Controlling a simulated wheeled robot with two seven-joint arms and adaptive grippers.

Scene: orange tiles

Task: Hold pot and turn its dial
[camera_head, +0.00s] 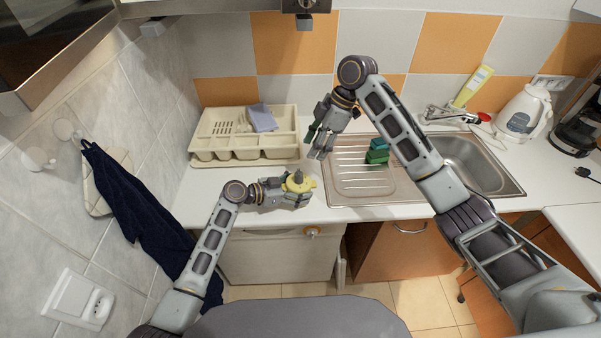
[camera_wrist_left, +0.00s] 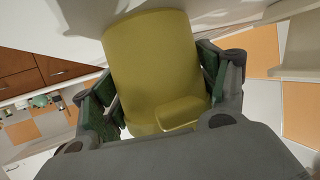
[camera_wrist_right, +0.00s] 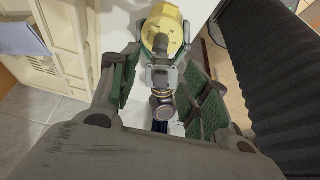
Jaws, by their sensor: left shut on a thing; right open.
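The yellow pot (camera_head: 307,184) is at the counter's front edge in the head view, with a grey dial (camera_head: 299,176) on its top. My left gripper (camera_head: 303,194) is shut on the pot. In the left wrist view the pot's yellow body (camera_wrist_left: 155,65) fills the space between the green-padded fingers. My right gripper (camera_head: 318,146) is open and empty, above the counter and up from the pot in the head view. In the right wrist view the pot (camera_wrist_right: 165,22) and its dial (camera_wrist_right: 160,43) show beyond the open fingers, apart from them.
A cream dish rack (camera_head: 245,160) with a blue-grey item stands behind the pot. To the right is a steel sink (camera_head: 345,183) with green and teal sponges (camera_head: 377,153) on its drainboard. A white kettle (camera_head: 523,115) stands at the far right.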

